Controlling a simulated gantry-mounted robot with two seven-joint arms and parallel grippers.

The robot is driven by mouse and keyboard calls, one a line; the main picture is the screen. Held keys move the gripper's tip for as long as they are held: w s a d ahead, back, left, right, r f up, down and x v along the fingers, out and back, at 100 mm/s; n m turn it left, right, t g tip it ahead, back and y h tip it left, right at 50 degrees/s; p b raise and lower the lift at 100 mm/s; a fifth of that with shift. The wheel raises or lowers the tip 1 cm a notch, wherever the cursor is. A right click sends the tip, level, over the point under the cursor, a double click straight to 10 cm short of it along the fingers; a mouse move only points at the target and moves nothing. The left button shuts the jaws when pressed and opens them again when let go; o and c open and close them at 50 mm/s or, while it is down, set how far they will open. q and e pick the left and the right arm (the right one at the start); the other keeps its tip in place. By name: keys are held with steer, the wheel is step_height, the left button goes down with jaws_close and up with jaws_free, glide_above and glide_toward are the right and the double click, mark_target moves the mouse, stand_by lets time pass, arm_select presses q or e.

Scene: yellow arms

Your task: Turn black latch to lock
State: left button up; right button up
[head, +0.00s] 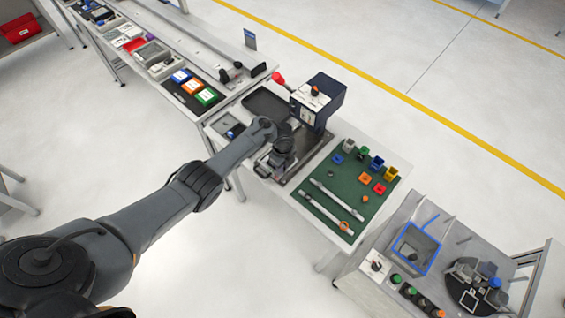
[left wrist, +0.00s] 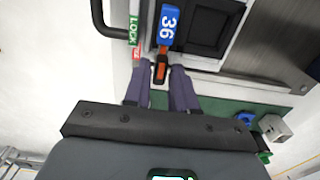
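In the left wrist view, a small black and orange latch piece (left wrist: 160,68) lies between the fingertips of my left gripper (left wrist: 160,72). The two purple-grey fingers are apart, one on each side of it, with narrow gaps; contact is not clear. A green LOCK label (left wrist: 133,30) and a red label (left wrist: 136,54) are just left of the latch. In the head view my left gripper (head: 272,168) is low over the middle table's left part, and the latch is hidden there. My right gripper is not in view.
A dark blue machine (head: 322,98) with a red-knobbed lever (head: 278,78) stands behind my gripper. A green mat (head: 352,190) with coloured blocks lies to the right. A black handle (left wrist: 105,22) is left of the latch. A blue-edged bin (head: 416,248) is on the right table.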

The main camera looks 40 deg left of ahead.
arm_select(q)
step_height(320, 180, up, 11)
steer(key=p, duration=0.3)
steer(key=shift+f+p, duration=0.15)
steer(key=shift+p, duration=0.2)
